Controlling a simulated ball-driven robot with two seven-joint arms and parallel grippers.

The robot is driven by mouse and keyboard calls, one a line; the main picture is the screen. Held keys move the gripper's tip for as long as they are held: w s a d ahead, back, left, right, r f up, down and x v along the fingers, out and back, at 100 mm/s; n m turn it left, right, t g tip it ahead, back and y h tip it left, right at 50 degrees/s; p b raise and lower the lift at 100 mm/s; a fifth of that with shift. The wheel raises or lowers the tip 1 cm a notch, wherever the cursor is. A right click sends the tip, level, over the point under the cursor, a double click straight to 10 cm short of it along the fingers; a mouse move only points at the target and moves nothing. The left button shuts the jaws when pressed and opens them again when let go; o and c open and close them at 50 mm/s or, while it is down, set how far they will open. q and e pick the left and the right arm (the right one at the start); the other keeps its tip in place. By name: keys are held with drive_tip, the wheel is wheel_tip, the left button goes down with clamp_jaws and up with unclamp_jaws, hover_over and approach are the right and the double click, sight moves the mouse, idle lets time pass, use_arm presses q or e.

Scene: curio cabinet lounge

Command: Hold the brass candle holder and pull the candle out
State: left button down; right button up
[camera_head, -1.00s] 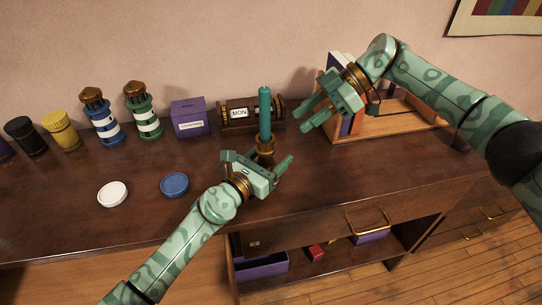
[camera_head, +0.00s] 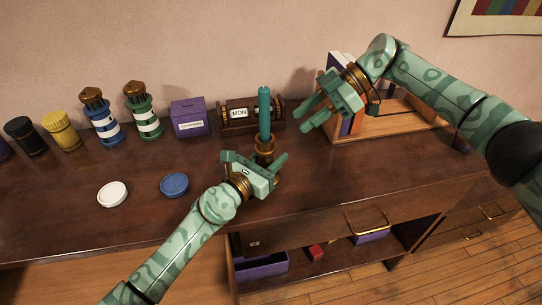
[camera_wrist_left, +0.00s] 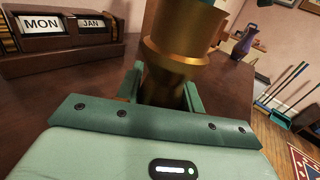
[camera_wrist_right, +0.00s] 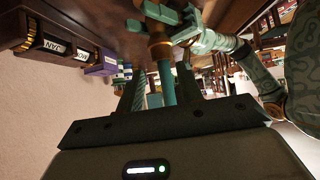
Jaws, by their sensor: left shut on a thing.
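The brass candle holder (camera_head: 265,147) stands upright on the dark cabinet top, with a teal candle (camera_head: 264,112) upright in it. My left gripper (camera_head: 263,167) is shut around the stem of the holder, below its cup. In the left wrist view the brass holder (camera_wrist_left: 180,45) rises between the fingers, and its base is hidden. My right gripper (camera_head: 312,112) is open and empty, to the right of the candle and apart from it. In the right wrist view the candle (camera_wrist_right: 166,80) shows beyond the spread fingers, with the brass holder (camera_wrist_right: 160,48) behind.
A calendar block (camera_head: 238,113) and a purple box (camera_head: 189,117) stand behind the holder. Striped lighthouse figures (camera_head: 143,112) are farther left. White (camera_head: 112,194) and blue discs (camera_head: 174,184) lie in front. A wooden book rack (camera_head: 385,128) sits behind my right gripper.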

drive_tip(key=shift+o, duration=0.3)
wheel_tip(320, 180, up, 13)
drive_tip(key=n+t+h, duration=0.5)
drive_tip(key=n+h, duration=0.4)
drive_tip(key=n, duration=1.1)
hover_over(266, 97)
drive_tip(key=s, duration=0.2)
drive_tip(key=x, duration=0.9)
drive_tip(key=shift+w+d+f, duration=0.2)
drive_tip(key=shift+d, duration=0.15)
clamp_jaws()
